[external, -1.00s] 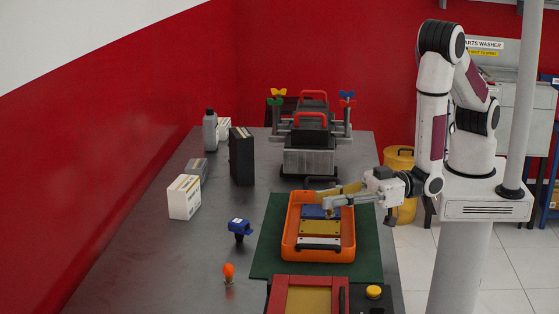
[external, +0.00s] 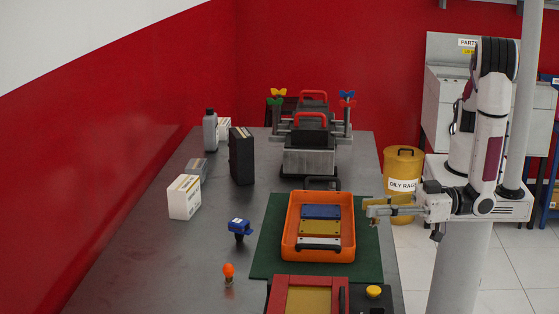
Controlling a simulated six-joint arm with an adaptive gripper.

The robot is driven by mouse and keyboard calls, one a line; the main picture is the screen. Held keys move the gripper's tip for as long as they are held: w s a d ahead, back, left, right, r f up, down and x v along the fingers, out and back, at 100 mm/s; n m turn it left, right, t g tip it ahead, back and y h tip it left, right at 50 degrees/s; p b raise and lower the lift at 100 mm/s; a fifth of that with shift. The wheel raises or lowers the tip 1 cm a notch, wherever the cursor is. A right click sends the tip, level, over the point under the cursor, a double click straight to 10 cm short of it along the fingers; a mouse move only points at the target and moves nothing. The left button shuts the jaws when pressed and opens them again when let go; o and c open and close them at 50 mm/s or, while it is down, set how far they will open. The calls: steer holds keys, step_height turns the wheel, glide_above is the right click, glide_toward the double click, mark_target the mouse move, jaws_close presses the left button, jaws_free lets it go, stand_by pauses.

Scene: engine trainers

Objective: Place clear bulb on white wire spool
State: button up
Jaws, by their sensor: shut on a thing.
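My gripper (external: 371,209) is at the right edge of the green mat, to the right of the orange tray and apart from it. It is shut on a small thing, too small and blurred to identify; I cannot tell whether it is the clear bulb. The orange tray (external: 288,240) holds a blue piece (external: 320,211), a yellow piece (external: 319,228) and a white piece (external: 319,243). I cannot tell whether the white piece is the white wire spool. A bulb with an orange top (external: 228,271) stands at the front left of the table.
The green mat (external: 268,230) lies under the tray. A blue-topped part (external: 239,228) stands left of it. A red-framed box (external: 308,297) is in front. A white box (external: 184,197) and a black case (external: 241,157) stand farther back. A yellow can (external: 403,168) is beyond the table.

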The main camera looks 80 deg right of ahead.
steer(key=d+m+h, duration=0.1)
steer(key=d, duration=0.1)
steer(key=d+h, duration=0.1)
steer(key=d, duration=0.1)
steer(key=d+r+m+h, duration=0.1)
steer(key=h, duration=0.1)
steer(key=shift+w+d+m, duration=0.3)
steer(key=shift+w+d, duration=0.05)
steer(key=shift+d, duration=0.05)
glide_above(371, 248)
steer(key=shift+a+f, duration=0.1)
steer(key=shift+f, duration=2.75)
steer(key=shift+f, duration=0.15)
steer(key=shift+f, duration=1.95)
steer(key=shift+f, duration=0.15)
steer(key=o, duration=0.8)
steer(key=shift+o, duration=0.2)
